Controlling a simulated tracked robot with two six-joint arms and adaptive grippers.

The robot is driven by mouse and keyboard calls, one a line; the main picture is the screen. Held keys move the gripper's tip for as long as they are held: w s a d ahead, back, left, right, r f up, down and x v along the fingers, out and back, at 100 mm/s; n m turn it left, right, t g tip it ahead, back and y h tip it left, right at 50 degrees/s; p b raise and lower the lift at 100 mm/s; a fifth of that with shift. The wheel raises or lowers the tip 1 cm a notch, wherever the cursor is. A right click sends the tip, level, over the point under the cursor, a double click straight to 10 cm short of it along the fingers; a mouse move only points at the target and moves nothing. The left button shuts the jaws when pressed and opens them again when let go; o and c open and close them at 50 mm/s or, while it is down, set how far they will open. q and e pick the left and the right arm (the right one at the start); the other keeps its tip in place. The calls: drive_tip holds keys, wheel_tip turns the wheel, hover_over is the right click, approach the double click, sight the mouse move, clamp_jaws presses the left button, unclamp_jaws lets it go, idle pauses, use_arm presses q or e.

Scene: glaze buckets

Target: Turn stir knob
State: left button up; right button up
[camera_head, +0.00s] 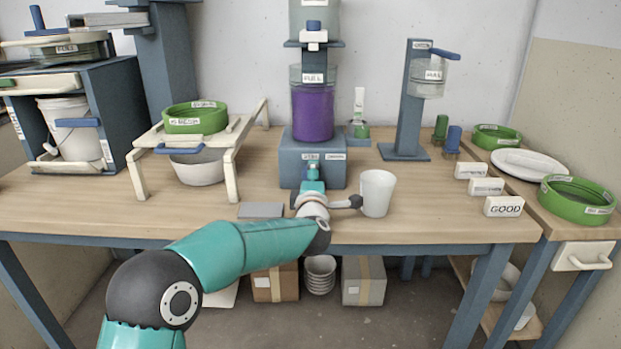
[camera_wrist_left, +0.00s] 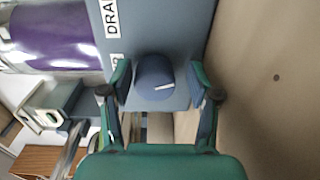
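The stir knob (camera_wrist_left: 155,77) is a round dark blue knob with a white mark line, on the front face of a blue box (camera_head: 290,170) under the purple-filled cylinder. The box face also fills the top of the left wrist view (camera_wrist_left: 180,30). My left gripper (camera_head: 313,172) reaches the box front from below; in the head view it hides the knob. In the left wrist view my left gripper (camera_wrist_left: 163,88) is open, with a finger on each side of the knob and gaps visible. My right gripper is not in view.
A white cup (camera_head: 377,192) stands just right of my left wrist. A flat grey pad (camera_head: 261,210) lies to the left. A white stand with a green ring (camera_head: 194,117) is farther left. A blue post (camera_head: 405,110) stands to the right.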

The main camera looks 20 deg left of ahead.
use_arm(q)
drive_tip(key=shift+a+r, duration=0.15)
drive_tip(key=shift+a, duration=0.05)
drive_tip(key=shift+s, duration=0.2)
drive_tip(key=v, duration=1.1)
drive_tip(key=shift+s+d, duration=0.2)
drive_tip(key=shift+s, duration=0.1)
